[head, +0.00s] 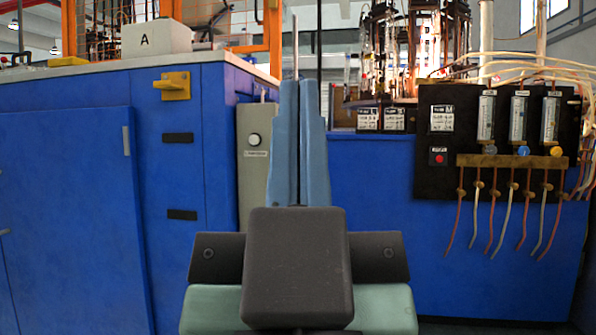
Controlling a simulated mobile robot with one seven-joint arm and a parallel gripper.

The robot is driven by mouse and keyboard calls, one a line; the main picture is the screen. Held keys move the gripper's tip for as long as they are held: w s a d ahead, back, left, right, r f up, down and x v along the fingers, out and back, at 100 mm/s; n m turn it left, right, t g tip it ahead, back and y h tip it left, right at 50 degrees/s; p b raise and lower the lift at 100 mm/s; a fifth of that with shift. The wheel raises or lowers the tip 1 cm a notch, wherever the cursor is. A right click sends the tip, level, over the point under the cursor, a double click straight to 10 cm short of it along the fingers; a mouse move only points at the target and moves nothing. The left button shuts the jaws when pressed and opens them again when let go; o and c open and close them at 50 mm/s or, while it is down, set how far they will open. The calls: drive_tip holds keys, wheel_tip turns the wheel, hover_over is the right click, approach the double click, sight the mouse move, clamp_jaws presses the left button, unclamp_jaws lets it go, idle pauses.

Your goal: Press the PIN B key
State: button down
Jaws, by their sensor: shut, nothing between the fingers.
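No key with a readable PIN B label shows in the head view. A red button (438,157) sits on the black panel (466,182) at the right, with a small label too small to read. A pale round button (254,140) sits on a grey box (251,185) left of the centre, above an unreadable label. My gripper (303,84) points up in the middle, its blue fingers close together and empty. It stands in front of the gap between the blue cabinets, apart from both buttons. It hides part of what lies behind it.
A blue cabinet (75,215) with a yellow bracket (174,86) fills the left. A lower blue cabinet (372,235) stands at the right. Flowmeters (520,117) with hanging hoses are on the black panel. A white box marked A (156,39) stands on the left cabinet.

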idle(0.4)
wheel_tip(320, 180, up, 32)
drive_tip(key=p, duration=3.2)
